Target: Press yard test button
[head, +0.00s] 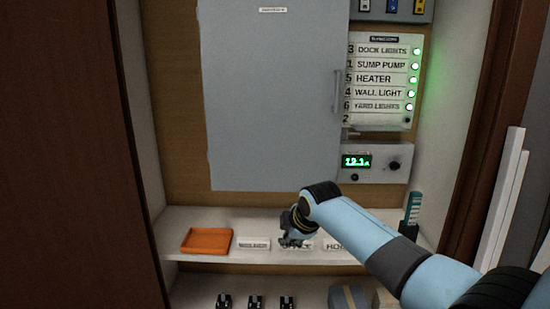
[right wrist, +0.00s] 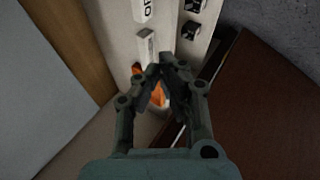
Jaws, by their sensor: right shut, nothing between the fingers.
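A white panel (head: 381,83) on the back wall lists labelled rows. Its yard lights row (head: 377,106) has a lit green lamp, as do the rows above. The lowest row, marked 2, has a dark spot at its right end. Below is a grey box (head: 375,163) with a green display, a black knob (head: 393,165) and a small dark button (head: 354,178). I cannot read which control is the yard test button. My right gripper (head: 291,241) is shut and empty over the shelf, below and left of the box. It shows in the right wrist view (right wrist: 163,72). My left gripper is out of view.
A large grey cabinet door (head: 270,95) stands left of the panel. The shelf (head: 180,219) holds an orange tray (head: 206,241), label blocks (head: 253,243) and a teal tool (head: 413,208). Several black parts (head: 255,302) stand below. Dark wood (head: 65,150) closes the left side.

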